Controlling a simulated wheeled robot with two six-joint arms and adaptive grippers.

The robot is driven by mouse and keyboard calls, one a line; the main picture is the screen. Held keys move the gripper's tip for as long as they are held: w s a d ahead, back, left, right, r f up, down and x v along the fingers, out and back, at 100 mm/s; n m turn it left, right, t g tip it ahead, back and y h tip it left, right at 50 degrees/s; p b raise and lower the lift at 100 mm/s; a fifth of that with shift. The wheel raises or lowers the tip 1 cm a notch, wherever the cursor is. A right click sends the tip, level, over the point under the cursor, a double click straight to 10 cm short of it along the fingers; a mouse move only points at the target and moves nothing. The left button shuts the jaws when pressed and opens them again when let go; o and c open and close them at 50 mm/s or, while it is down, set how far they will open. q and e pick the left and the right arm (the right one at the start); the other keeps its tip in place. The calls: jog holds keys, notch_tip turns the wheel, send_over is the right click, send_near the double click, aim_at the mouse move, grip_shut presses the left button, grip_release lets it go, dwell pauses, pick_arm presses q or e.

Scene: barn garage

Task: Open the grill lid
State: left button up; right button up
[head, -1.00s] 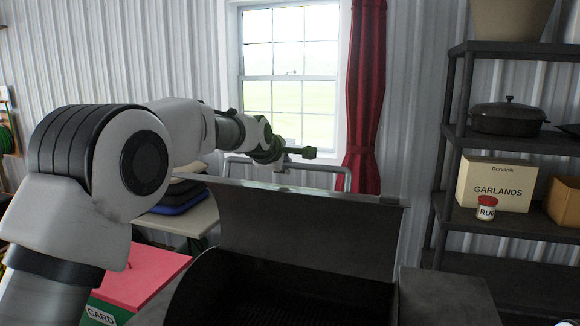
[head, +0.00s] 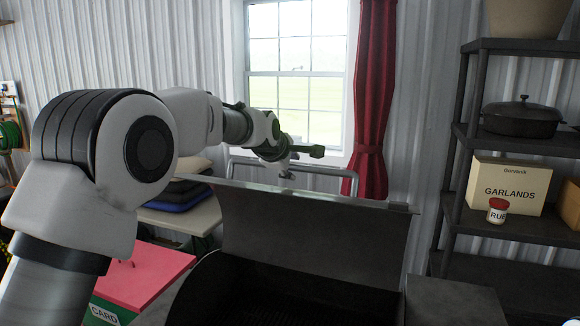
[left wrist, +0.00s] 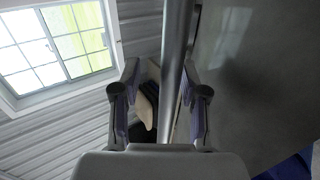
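The grill lid (head: 315,228) is a dark metal panel standing raised above the open grill body (head: 285,300), with its dark inner side towards me. Its metal handle bar (head: 333,196) shows behind the lid's top edge. My left gripper (head: 288,160) is at the handle, above the lid's top edge. In the left wrist view the handle bar (left wrist: 178,75) runs between the spread fingers of my left gripper (left wrist: 160,100), nearer the right finger. The gripper is open around the bar; contact cannot be told. My right gripper is not in view.
A dark side shelf (head: 455,302) adjoins the grill on the right. A dark shelving unit (head: 520,141) holds a pot (head: 523,120), a garlands box (head: 508,186) and a red-capped jar (head: 497,212). A red-lidded box (head: 145,272) and a table with cushions (head: 180,196) are at left.

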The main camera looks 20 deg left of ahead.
pick_arm(q)
jog(key=v, duration=1.2)
jog(key=shift+s, duration=0.1)
jog(key=shift+w+f, duration=0.1)
jog(key=shift+w, duration=0.1)
jog(key=shift+s, duration=0.1)
